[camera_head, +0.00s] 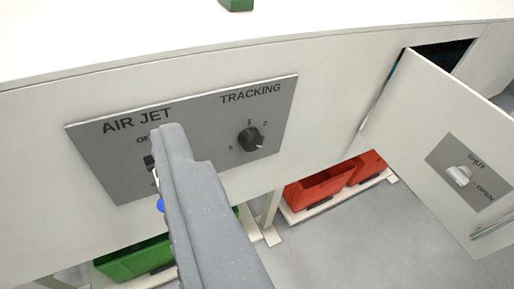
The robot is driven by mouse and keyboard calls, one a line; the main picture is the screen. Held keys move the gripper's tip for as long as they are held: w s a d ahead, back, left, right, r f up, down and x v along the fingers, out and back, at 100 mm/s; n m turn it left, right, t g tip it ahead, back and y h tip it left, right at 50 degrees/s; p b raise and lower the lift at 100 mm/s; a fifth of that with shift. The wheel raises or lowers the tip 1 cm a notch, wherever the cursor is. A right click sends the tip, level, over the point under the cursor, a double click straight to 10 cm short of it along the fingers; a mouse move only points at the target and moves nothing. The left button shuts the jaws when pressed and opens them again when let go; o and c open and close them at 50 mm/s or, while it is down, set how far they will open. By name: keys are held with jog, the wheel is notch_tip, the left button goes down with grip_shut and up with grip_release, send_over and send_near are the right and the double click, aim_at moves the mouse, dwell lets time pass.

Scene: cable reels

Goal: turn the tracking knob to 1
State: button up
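The tracking knob (249,139) is a small black round knob on the right half of a grey panel (205,95), under the word TRACKING. Small numbers ring it, with 1 above it, 2 at its upper right and 5 at its lower left. Its pointer is too small to read with certainty. My gripper (172,140) reaches up from the bottom of the view, left of the knob and apart from it in the picture. It shows as one grey finger shape, so its opening cannot be made out. It partly covers the AIR JET switch (149,162).
A white cabinet door (425,105) stands open at the right, with a SHUT/OPEN latch (458,176). Red bins (325,188) and a green bin (130,261) sit below the panel. A green object (237,5) is on the white top. Grey floor is clear at lower right.

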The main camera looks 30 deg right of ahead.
jog(key=w+d+f+m+h+p, duration=0.1)
jog(key=w+d+f+h+p, duration=0.1)
jog(key=w+d+f, duration=0.5)
jog(key=w+d+f+m+h+p, duration=0.1)
jog(key=w+d+f+m+p, duration=0.2)
jog(key=d+f, duration=0.65)
jog(key=p, duration=0.2)
send_near(254, 147)
jog(key=s+d+r, duration=0.2)
jog(key=d+r, duration=0.1)
jog(key=d, duration=0.1)
jog(key=s+a+f+m+t+y+p, duration=0.1)
jog(key=s+a+f+t+y+p, duration=0.15)
jog(key=f, duration=0.25)
jog(key=shift+y, duration=0.55)
jog(key=w, duration=1.3)
jog(key=shift+d+r+p, duration=0.1)
jog(key=shift+d+p, duration=0.05)
jog(key=shift+p, duration=0.25)
